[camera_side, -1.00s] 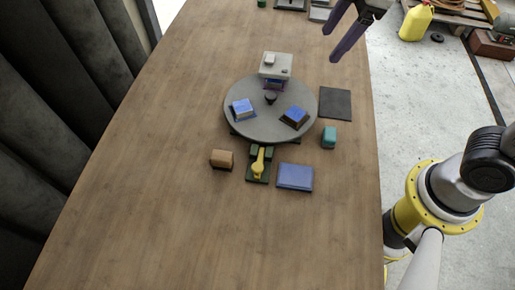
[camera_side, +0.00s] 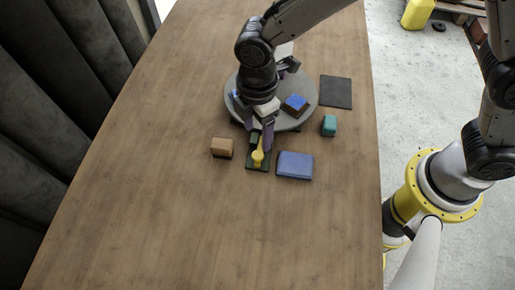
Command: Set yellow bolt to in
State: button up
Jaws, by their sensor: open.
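The yellow bolt (camera_side: 258,156) lies on a small dark green base (camera_side: 251,166) at the near edge of the round grey turntable (camera_side: 306,113). Its knob end points toward the front of the table. My gripper (camera_side: 257,144) is above the bolt, pointing down, with one finger on each side of it. The fingers are apart, and I cannot tell whether they touch the bolt. My gripper and wrist hide the bolt's far end and much of the turntable.
A blue block (camera_side: 296,103) sits on the turntable's right part. A blue pad (camera_side: 295,165), a teal block (camera_side: 329,125), an orange-brown block (camera_side: 222,147) and a dark square mat (camera_side: 336,91) lie around it. The front of the table (camera_side: 200,235) is clear.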

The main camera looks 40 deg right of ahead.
aim_at(257, 154)
notch_tip(257, 154, down, 8)
jog(key=shift+f, duration=0.25)
grip_shut()
dwell(0.4)
dwell(1.1)
